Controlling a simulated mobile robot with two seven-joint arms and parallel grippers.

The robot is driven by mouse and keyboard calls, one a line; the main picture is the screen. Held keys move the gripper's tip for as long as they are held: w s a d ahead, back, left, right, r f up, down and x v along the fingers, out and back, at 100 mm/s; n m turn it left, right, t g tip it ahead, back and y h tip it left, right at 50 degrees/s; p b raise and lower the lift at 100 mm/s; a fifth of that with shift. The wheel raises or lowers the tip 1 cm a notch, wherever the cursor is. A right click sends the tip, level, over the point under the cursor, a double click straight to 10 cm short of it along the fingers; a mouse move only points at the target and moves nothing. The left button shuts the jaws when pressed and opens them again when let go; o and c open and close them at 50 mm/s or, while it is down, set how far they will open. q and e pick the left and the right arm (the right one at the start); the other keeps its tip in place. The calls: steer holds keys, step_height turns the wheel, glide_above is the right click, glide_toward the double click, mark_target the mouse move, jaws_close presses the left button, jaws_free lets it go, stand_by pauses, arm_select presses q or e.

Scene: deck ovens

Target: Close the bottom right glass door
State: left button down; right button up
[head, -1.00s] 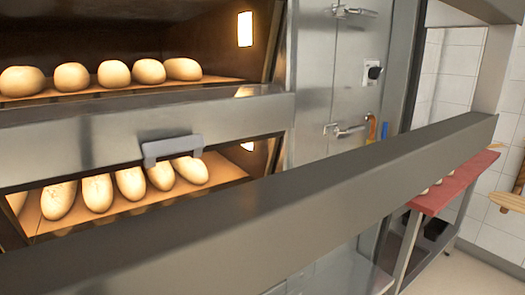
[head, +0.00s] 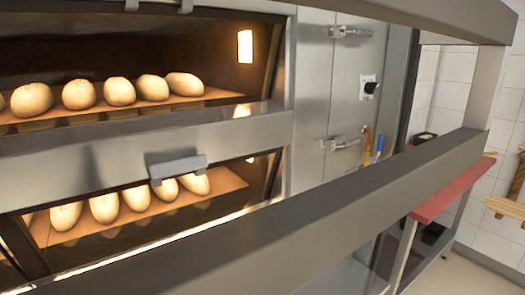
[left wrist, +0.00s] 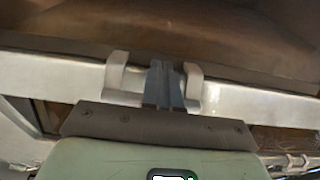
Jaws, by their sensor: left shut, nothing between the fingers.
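My left gripper (left wrist: 165,85) shows in the left wrist view, with its dark fingers pressed together and empty. It sits between the two pale posts of a handle (left wrist: 117,78) on a metal rail (left wrist: 250,100); I cannot tell which door this is or whether they touch. In the head view, the lower oven opening (head: 105,245) shows several loaves (head: 103,207), and a grey handle (head: 178,166) is on the steel rail above it. The bottom right glass door cannot be clearly made out. Neither gripper shows in the head view.
A thick metal frame bar (head: 330,215) crosses the foreground diagonally, joining an upright (head: 484,85) at right. An upper deck (head: 120,122) holds more loaves. A steel cabinet door (head: 345,90) with latches stands beside the ovens. A red-topped table (head: 440,200) is at right.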

arm_select(q)
steer(key=f+v, duration=0.1)
steer(key=v, duration=0.6)
steer(key=shift+d+f, duration=0.15)
steer(key=shift+f, duration=0.15)
steer(key=shift+s, duration=0.1)
stand_by(0.7)
